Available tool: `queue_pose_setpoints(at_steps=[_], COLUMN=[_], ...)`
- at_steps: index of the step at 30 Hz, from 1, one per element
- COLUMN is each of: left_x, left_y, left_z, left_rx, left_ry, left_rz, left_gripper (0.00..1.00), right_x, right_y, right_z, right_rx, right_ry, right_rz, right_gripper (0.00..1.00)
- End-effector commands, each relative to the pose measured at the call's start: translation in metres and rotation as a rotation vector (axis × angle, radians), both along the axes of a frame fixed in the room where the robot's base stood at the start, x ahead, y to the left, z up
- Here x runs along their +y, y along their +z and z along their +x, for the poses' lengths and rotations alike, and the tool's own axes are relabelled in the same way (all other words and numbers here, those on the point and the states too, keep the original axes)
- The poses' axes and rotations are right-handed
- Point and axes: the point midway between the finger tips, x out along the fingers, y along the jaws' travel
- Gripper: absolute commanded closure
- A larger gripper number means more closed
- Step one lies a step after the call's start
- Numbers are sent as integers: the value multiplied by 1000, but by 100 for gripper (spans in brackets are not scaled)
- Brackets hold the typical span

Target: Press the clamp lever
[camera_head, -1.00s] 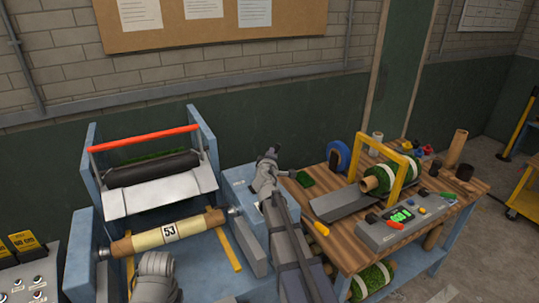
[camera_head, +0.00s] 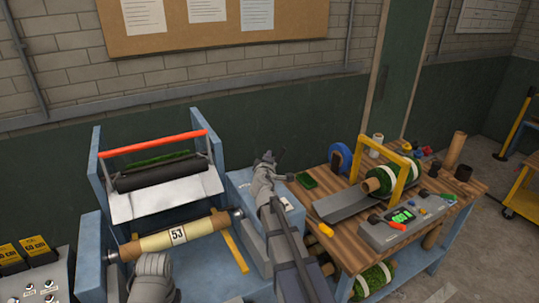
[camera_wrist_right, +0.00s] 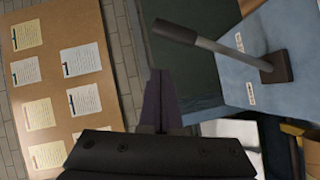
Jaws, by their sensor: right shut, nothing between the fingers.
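The clamp lever is a grey rod with a black grip (camera_wrist_right: 215,45) in the right wrist view. It rises at a slant from a dark base on a blue housing (camera_wrist_right: 245,97). In the head view a thin dark piece just right of my right gripper may be its tip; the rest is hidden. My right gripper (camera_wrist_right: 157,100) is shut and empty, with its fingers left of the lever and apart from it in the wrist view. In the head view the right gripper (camera_head: 266,158) is above the blue housing. Only part of my left arm shows; its gripper is out of sight.
A blue machine with a red bar (camera_head: 152,144) and a roller marked 53 (camera_head: 178,236) stands at left. A wooden bench (camera_head: 338,240) with turf rolls, a yellow frame (camera_head: 404,178) and a control box stands at right. A pinboard (camera_head: 290,22) hangs behind.

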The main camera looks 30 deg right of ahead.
Motion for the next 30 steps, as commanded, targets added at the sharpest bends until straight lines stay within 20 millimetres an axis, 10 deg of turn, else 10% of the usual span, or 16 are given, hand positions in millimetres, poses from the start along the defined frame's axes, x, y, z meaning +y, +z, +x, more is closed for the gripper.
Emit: queue_pose_setpoints(at_steps=[13,30], left_x=[0,0], left_y=[23,24], left_z=[0,0], left_rx=[0,0], left_ry=[5,5], left_rz=[-1,-1], left_gripper=[50,50], right_x=[37,42], right_y=[23,24], right_z=[-70,-76], right_rx=[0,0], right_ry=[3,2], right_rz=[-2,-1], right_gripper=[100,100])
